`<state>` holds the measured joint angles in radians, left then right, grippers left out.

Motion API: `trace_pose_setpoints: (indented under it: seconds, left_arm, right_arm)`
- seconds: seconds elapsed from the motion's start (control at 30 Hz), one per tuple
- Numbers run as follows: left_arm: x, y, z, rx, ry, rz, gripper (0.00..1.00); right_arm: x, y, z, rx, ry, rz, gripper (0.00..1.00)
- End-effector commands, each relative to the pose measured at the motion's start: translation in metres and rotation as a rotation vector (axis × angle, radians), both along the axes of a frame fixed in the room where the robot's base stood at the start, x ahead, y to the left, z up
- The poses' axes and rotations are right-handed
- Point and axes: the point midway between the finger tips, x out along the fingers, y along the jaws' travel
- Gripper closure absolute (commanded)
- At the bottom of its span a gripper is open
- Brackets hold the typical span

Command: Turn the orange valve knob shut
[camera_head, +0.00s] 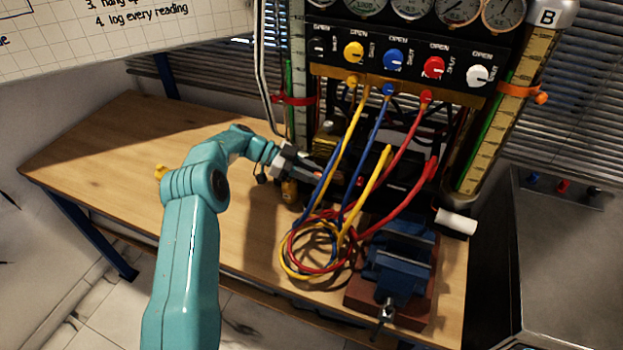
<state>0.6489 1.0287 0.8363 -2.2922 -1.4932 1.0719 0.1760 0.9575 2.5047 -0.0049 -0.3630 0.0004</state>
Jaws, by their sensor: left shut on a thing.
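On the black valve panel (374,62) at the upper right is a row of knobs marked OPEN and SHUT. The yellow-orange knob (353,52) is the nearest to orange among them; its pointer is too small to read surely. My left gripper (317,174) is well below this knob and apart from it, low by the hoses. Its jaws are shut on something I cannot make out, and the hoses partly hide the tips. My right gripper is not in view.
Blue (393,60), red (433,67) and white (478,76) knobs sit beside it. Yellow, blue and red hoses hang below the panel and coil near a blue vise (401,262). An orange clamp (520,91) grips the right tube. The wooden bench (115,150) is mostly clear at left.

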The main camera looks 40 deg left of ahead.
Motion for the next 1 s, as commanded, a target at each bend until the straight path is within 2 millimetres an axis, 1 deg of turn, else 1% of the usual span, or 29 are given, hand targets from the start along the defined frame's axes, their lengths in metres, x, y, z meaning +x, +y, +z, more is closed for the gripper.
trace_pose_setpoints:
  seconds: [0.1,0.53,0.57,0.6,0.63,1.0]
  left_arm:
    - [0.0003,0.0005,-0.0002,-0.002,-0.001,-0.015,1.00]
    - [0.0006,0.0004,0.0020,-0.002,-0.003,-0.022,1.00]
    - [0.0006,0.0004,0.0020,-0.002,-0.003,-0.022,0.68]
    - [0.0006,0.0004,0.0020,-0.002,-0.003,-0.022,0.55]
    - [0.0005,0.0003,0.0019,-0.002,-0.003,-0.022,0.49]
    - [0.0008,-0.0004,0.0016,-0.002,-0.001,-0.022,0.49]
  right_arm:
    - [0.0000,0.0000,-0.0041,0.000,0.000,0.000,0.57]
    - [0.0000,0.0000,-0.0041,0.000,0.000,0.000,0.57]
    - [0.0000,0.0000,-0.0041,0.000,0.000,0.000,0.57]
    - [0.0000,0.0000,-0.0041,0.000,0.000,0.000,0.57]
    - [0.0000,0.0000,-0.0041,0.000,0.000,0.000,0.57]
    - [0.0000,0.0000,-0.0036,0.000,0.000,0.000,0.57]
